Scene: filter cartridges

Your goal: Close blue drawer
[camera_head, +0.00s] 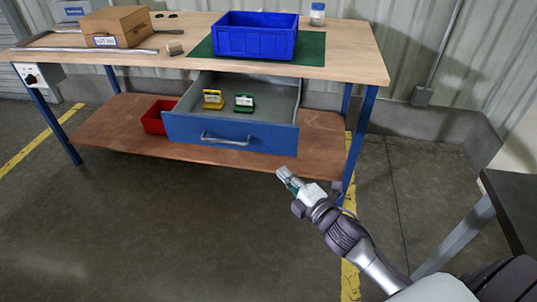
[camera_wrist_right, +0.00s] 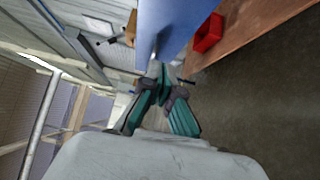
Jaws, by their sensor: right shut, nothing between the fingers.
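The blue drawer (camera_head: 230,133) hangs under the workbench and stands pulled open. Its front has a grey bar handle (camera_head: 225,140). Inside it lie a yellow item (camera_head: 213,99) and a green item (camera_head: 245,102). My right gripper (camera_head: 284,173) is shut and empty, in front of and below the drawer's right corner in the head view, apart from the handle. In the right wrist view the shut fingers (camera_wrist_right: 157,70) point toward the blue drawer front (camera_wrist_right: 165,25). My left gripper is not in view.
The workbench (camera_head: 350,65) carries a blue bin (camera_head: 256,40), a cardboard box (camera_head: 117,27) and a jar (camera_head: 317,14). A red bin (camera_head: 158,117) sits on the lower shelf (camera_head: 110,130). A dark table (camera_head: 515,200) stands at the right. The floor in front is clear.

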